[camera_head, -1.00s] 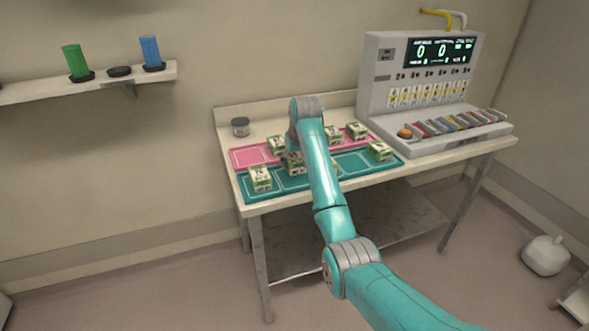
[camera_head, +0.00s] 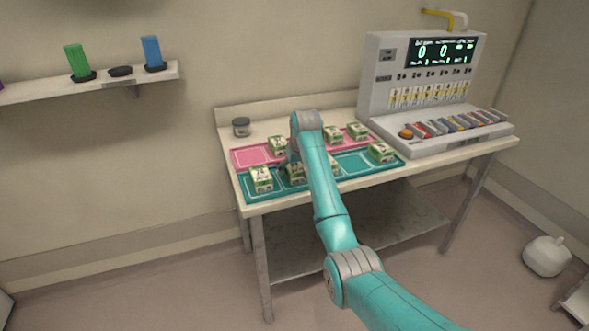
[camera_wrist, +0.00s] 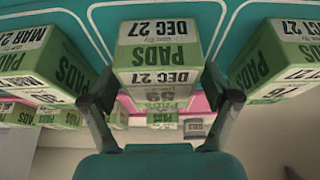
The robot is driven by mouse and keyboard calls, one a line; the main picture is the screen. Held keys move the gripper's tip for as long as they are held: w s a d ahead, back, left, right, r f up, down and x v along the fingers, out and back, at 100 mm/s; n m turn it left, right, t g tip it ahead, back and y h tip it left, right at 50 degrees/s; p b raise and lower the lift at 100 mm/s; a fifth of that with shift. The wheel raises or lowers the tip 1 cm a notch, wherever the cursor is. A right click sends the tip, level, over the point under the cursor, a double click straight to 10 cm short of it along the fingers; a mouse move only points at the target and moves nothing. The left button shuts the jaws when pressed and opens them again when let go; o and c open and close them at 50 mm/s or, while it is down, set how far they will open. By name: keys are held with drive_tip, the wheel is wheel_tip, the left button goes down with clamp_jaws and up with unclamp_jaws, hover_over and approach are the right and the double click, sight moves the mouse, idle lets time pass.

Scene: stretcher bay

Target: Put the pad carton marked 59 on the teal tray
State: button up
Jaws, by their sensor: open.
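The pad carton marked 59 (camera_wrist: 158,50) is green and white and stands on the teal tray (camera_head: 355,163). In the wrist view its label reads upside down, and the number is small and hard to read. My gripper (camera_wrist: 158,82) is open, with one finger at each side of this carton's near end; I cannot tell whether either touches it. In the head view the carton (camera_head: 297,175) shows partly beside my arm, which hides the gripper. Other cartons stand on the tray to its left (camera_head: 261,179) and right (camera_head: 381,152).
A pink tray (camera_head: 250,156) with several cartons lies behind the teal one. A grey console (camera_head: 375,75) with a screen fills the table's right end. Neighbouring cartons (camera_wrist: 40,55) (camera_wrist: 280,55) flank the gripper closely.

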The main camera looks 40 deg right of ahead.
drive_tip(key=v, duration=1.2)
drive_tip(key=shift+s+r, duration=0.1)
drive_tip(key=shift+s, duration=0.05)
idle(0.3)
